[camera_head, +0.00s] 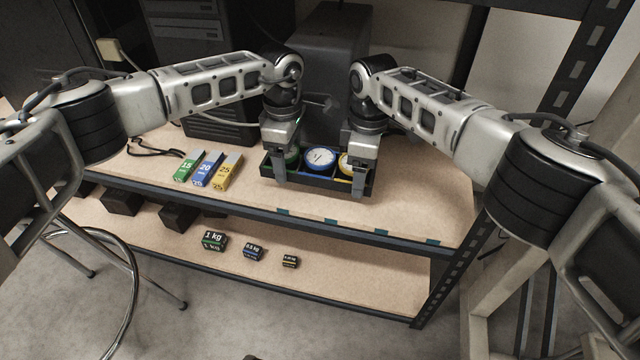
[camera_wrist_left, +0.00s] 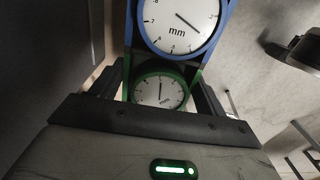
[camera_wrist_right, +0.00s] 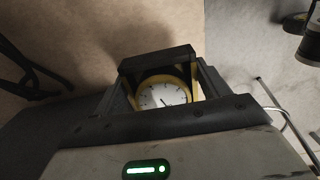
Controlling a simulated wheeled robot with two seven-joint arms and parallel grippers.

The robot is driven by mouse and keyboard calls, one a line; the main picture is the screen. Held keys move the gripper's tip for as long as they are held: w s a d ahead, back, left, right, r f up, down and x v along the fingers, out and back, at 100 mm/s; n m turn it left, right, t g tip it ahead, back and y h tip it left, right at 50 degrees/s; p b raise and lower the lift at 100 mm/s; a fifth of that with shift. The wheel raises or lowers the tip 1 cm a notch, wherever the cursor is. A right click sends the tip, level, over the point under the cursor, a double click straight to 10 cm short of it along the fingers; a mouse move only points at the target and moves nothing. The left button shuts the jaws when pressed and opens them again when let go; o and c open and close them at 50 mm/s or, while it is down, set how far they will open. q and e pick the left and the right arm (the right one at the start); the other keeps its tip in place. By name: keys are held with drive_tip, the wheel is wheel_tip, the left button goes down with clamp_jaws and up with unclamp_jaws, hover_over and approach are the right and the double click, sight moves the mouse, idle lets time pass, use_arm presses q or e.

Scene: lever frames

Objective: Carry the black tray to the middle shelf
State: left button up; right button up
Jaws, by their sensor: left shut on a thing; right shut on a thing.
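The black tray (camera_head: 318,183) is over the front part of the wooden shelf (camera_head: 420,205) in the head view. I cannot tell whether it touches the board. It holds a green-rimmed dial (camera_head: 292,158), a blue-rimmed dial (camera_head: 320,158) and a yellow-rimmed dial (camera_head: 346,161). My left gripper (camera_head: 279,162) is shut on the tray's left end, by the green dial (camera_wrist_left: 160,91). My right gripper (camera_head: 361,168) is shut on its right end, by the yellow dial (camera_wrist_right: 163,96). The grippers partly hide the outer dials.
Green (camera_head: 188,168), blue (camera_head: 207,170) and yellow (camera_head: 227,172) boxes stand left of the tray. A dark grey machine (camera_head: 330,80) stands behind it. The shelf below holds small weights (camera_head: 214,241) and dark blocks (camera_head: 179,217). Bare board shows right of the tray.

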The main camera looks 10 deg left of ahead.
use_arm(q)
drive_tip(key=shift+d, duration=0.1)
use_arm(e)
drive_tip(key=shift+a, duration=0.15)
use_arm(q)
wheel_tip(320, 180, down, 5)
drive_tip(key=b, duration=0.5)
use_arm(e)
wheel_tip(320, 180, down, 5)
drive_tip(key=shift+f, duration=0.1)
use_arm(q)
drive_tip(key=o, duration=1.1)
drive_tip(key=shift+r, duration=0.15)
use_arm(e)
drive_tip(key=o, duration=1.1)
drive_tip(key=shift+r, duration=0.25)
use_arm(q)
drive_tip(key=shift+r, duration=0.6)
wheel_tip(320, 180, up, 11)
drive_tip(key=shift+f, duration=0.1)
use_arm(e)
drive_tip(key=shift+r, duration=0.1)
wheel_tip(320, 180, up, 12)
drive_tip(key=shift+f, duration=0.1)
